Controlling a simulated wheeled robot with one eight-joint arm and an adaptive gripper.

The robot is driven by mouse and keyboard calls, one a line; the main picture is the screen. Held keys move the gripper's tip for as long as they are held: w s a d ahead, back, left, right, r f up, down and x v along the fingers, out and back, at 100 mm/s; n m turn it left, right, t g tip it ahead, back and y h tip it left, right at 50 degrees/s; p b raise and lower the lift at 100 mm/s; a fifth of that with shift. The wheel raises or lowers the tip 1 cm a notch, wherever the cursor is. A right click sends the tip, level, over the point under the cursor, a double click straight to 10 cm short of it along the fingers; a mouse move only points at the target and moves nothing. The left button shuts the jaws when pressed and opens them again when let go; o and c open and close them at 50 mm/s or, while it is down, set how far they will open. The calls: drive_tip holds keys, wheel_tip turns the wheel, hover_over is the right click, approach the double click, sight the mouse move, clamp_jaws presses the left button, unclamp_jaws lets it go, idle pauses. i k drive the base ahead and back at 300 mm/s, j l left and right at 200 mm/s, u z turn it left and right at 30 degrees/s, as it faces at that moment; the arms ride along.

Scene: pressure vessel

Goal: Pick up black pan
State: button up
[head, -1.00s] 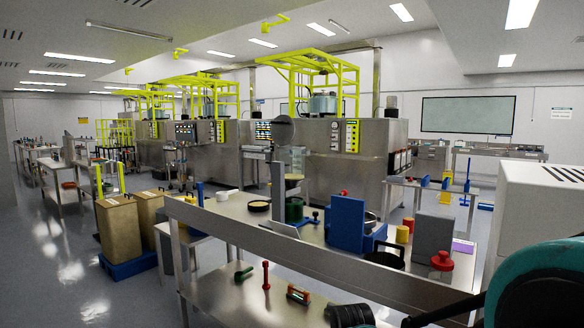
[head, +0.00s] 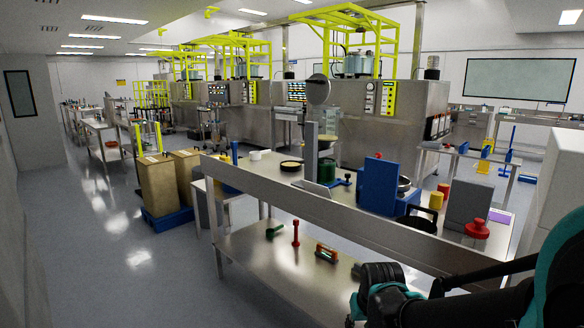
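A black pan-like item (head: 417,221) with a raised curved handle sits on the steel table's upper surface, right of a blue block. The table's front rail partly hides its lower side. A shallow dark round dish with a yellowish inside (head: 291,165) stands further left on the same table. My gripper (head: 368,300) is black and teal, at the bottom of the head view, in front of the table and well short of the black item. Nothing shows in its grasp. Its fingers are not clear enough to tell their opening.
The steel table's front rail (head: 330,208) lies between my arm and the tabletop. Open floor (head: 110,245) lies at left.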

sight(295, 165)
drive_tip(key=i+j+z, duration=0.1)
drive_tip(key=z, duration=0.35)
drive_tip(key=j+z, duration=0.15)
drive_tip(key=z, duration=0.35)
drive_tip(key=i+j+z, duration=0.15)
drive_tip(key=j+z, duration=0.3)
drive_tip(key=j, duration=0.6)
drive_tip(key=j+z, duration=0.45)
drive_tip(key=j, duration=0.6)
